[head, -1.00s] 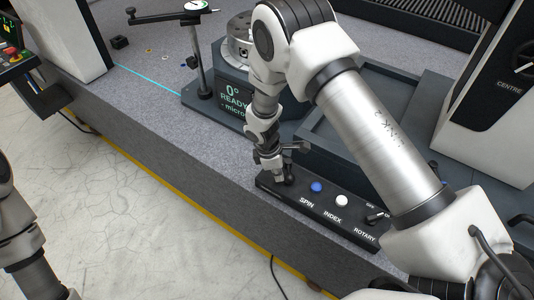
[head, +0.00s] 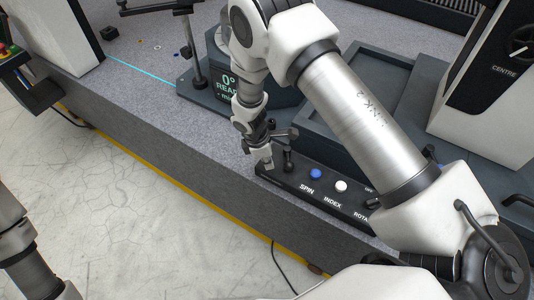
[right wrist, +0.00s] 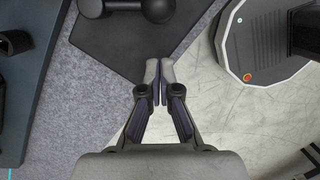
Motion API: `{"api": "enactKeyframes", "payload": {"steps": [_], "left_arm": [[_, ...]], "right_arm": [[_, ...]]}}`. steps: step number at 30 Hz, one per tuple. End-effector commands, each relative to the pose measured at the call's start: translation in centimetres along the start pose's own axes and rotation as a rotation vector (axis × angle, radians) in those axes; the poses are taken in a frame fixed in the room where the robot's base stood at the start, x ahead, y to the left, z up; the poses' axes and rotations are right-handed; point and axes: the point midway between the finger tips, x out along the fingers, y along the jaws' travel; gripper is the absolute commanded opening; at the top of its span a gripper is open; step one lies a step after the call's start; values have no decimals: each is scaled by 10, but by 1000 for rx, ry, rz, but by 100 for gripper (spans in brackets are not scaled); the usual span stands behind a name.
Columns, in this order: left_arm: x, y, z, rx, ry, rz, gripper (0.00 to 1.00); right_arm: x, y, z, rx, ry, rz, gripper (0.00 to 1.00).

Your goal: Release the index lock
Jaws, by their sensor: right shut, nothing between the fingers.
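The black control panel (head: 330,203) on the granite bed carries a blue button (head: 315,174) above the label SPIN and a white button (head: 341,186) above INDEX. A short black lever with a round knob (head: 289,161) stands at the panel's left end. It also shows in the right wrist view as a black bar with a ball (right wrist: 158,9) at its end. My right gripper (head: 267,166) is shut and empty, just left of the lever and apart from it in the wrist view (right wrist: 158,68). My left gripper is out of view; only its arm shows.
A rotary control is partly hidden by my right arm. Behind the panel are a grey tray (head: 352,128) and a display block (head: 229,84) reading 0°. A dial-gauge stand (head: 194,55) rises at the back. Open floor lies left of the bed.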

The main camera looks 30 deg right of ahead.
Motion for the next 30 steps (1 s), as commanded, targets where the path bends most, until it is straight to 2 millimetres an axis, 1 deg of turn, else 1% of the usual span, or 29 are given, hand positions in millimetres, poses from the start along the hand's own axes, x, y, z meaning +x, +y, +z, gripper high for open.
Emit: {"api": "enactKeyframes", "payload": {"steps": [1, 3, 9, 13, 18, 30], "left_arm": [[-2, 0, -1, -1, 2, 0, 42], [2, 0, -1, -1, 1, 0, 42], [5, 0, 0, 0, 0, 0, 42], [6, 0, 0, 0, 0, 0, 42], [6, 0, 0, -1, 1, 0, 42], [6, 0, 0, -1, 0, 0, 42]], "right_arm": [[-11, 1, 0, 2, 1, 4, 0], [-28, 1, -1, 3, 1, 5, 0], [-75, 1, -1, 2, 1, 5, 0], [-94, 1, 0, 1, 1, 3, 0], [-101, 1, 0, 1, 1, 0, 0], [-101, 1, 0, 1, 1, 0, 0]]}}
